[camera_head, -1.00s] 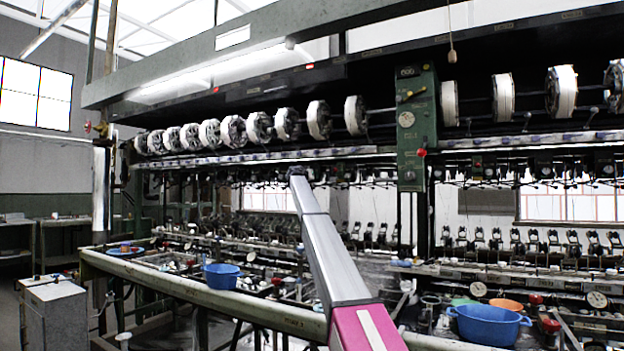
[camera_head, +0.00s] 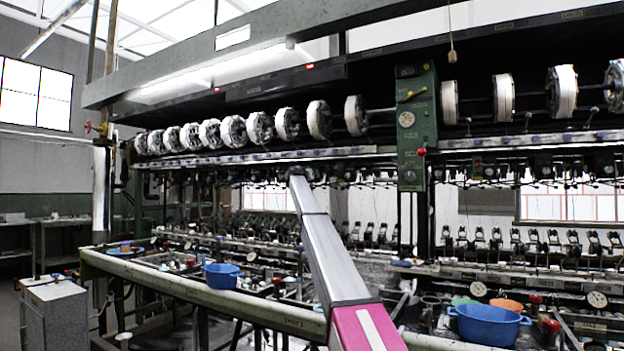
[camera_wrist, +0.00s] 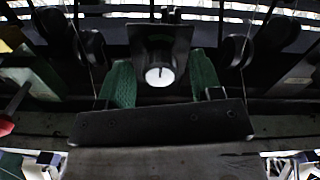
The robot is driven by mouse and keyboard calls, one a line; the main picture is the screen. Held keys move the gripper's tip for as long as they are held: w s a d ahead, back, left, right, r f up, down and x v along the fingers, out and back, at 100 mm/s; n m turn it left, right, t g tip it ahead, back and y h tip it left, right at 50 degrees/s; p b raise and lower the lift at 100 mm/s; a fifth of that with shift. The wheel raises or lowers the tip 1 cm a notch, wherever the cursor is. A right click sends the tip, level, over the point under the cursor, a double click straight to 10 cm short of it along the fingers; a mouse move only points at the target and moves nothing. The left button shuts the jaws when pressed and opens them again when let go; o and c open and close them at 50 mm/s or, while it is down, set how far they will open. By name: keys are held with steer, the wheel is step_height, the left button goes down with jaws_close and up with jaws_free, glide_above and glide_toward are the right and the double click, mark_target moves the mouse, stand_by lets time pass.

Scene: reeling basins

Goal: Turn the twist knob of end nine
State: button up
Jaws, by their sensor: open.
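In the wrist view a round white knob face (camera_wrist: 160,75) with a small dark mark sits on a dark bracket, near the middle. My gripper (camera_wrist: 162,68) is open, with one green finger to the left of the knob and one to the right. Gaps show between the fingers and the white face; I cannot tell how deep the fingers reach beside it. I cannot read any number marking it as end nine. In the head view my arm reaches up to the machine's row of fittings, and the gripper itself is hidden at its far end.
Dark round parts (camera_wrist: 92,48) stand left of the knob, with similar ones on the right and thin threads nearby. A red-tipped lever is at the wrist view's left edge. In the head view, blue basins (camera_head: 488,325) line the bench, and white reels (camera_head: 356,115) hang above.

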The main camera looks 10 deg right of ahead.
steer(key=v, duration=1)
steer(key=shift+s+a, duration=0.1)
steer(key=shift+s, duration=0.05)
